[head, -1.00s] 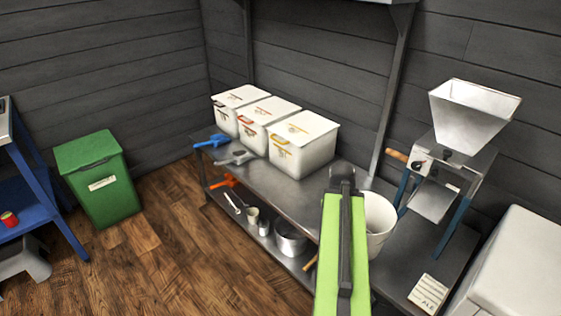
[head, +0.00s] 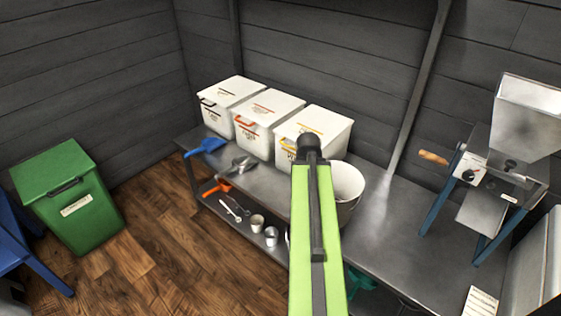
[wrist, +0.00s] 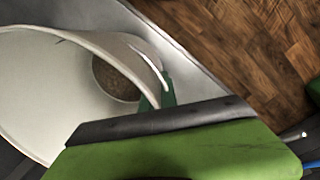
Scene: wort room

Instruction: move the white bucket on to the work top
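The white bucket (head: 349,178) is beside the end of my green arm in the head view, partly covered by it. In the wrist view the bucket (wrist: 45,95) fills the left side, its open mouth facing the camera. My gripper (wrist: 166,93) is at the bucket's rim, with a dark green finger against it; it appears shut on the rim. In the head view the arm hides the gripper. The grey steel work top (head: 405,225) lies behind and right of the bucket. I cannot tell whether the bucket touches it.
Three lidded white boxes (head: 262,122) stand at the back of the work top, close to the bucket. A mill with a hopper (head: 527,115) stands at the right; the top between is clear. Cups (head: 257,222) are on the lower shelf. A green bin (head: 70,195) stands left.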

